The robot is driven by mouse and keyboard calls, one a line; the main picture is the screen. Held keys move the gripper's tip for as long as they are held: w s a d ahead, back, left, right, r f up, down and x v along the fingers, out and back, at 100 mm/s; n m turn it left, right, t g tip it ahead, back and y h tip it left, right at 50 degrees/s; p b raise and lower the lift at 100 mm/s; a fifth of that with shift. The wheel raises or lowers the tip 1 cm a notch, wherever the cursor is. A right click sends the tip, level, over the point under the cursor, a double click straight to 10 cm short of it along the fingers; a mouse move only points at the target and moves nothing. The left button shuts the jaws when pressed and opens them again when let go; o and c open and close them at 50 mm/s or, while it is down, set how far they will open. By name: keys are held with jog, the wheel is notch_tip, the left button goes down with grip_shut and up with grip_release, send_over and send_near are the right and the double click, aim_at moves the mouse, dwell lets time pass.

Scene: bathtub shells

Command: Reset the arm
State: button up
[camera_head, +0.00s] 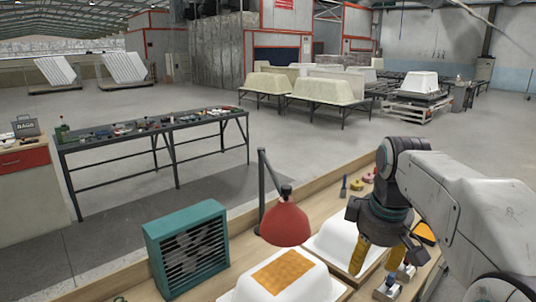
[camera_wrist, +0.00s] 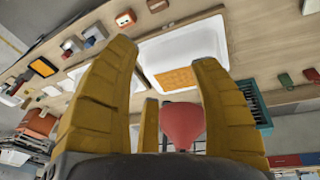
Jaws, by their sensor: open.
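My gripper (camera_head: 376,262) hangs at the right of the head view, with yellow fingers pointing down over the wooden bench. In the wrist view its yellow fingers (camera_wrist: 165,90) are spread apart with nothing between them. A white bathtub shell (camera_head: 335,238) lies on the bench left of and behind the gripper, partly hidden by it. Another white shell with an orange patch (camera_head: 283,272) lies nearer the front. In the wrist view a white shell with an orange patch (camera_wrist: 172,79) shows beyond the fingers.
A red lamp (camera_head: 287,222) on a dark post stands close to the shells, left of my gripper. A teal vented box (camera_head: 187,249) stands on the bench's left part. Small tools (camera_head: 366,178) lie farther back. A dark table with tools (camera_head: 155,128) stands across open floor.

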notch_tip(320, 180, down, 6)
jog(key=s+m, duration=0.2)
jog(key=m, duration=0.2)
jog(key=s+a+f+m+t, duration=0.1)
jog(key=s, duration=0.8)
jog(key=s+a+f+m, duration=0.1)
jog(key=s+f, duration=0.1)
jog(key=s, duration=0.7)
jog(key=shift+s+a+m+t, duration=0.2)
jog(key=shift+a+m+t, duration=0.1)
jog(key=shift+a+t, duration=0.1)
